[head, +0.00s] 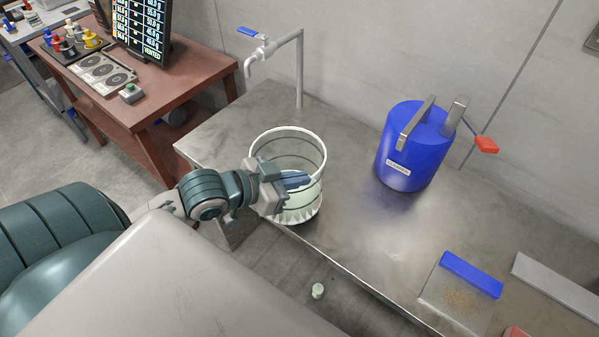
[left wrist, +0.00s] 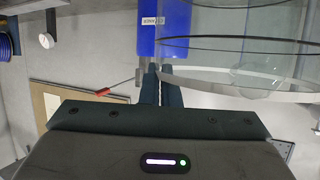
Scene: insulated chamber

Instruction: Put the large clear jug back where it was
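The large clear jug (head: 290,141), with a pale rim and dark rings, is at the left front edge of the steel counter (head: 350,222). My left gripper (head: 297,181) reaches it from the left, fingers overlapping its near side. In the left wrist view the fingers (left wrist: 160,84) are close together, with the edge of the jug (left wrist: 230,71) between their tips; they look shut on its wall. I cannot tell whether the jug's base rests on the counter or hangs just above it. My right gripper is not in view.
A tap (head: 262,50) stands behind the jug. A blue container (head: 405,158) with a red-tipped lever stands right of it. A blue-edged tray (head: 458,297) lies at front right. A reddish table (head: 160,97) holds a screen. A small pale object (head: 318,291) is below the counter edge.

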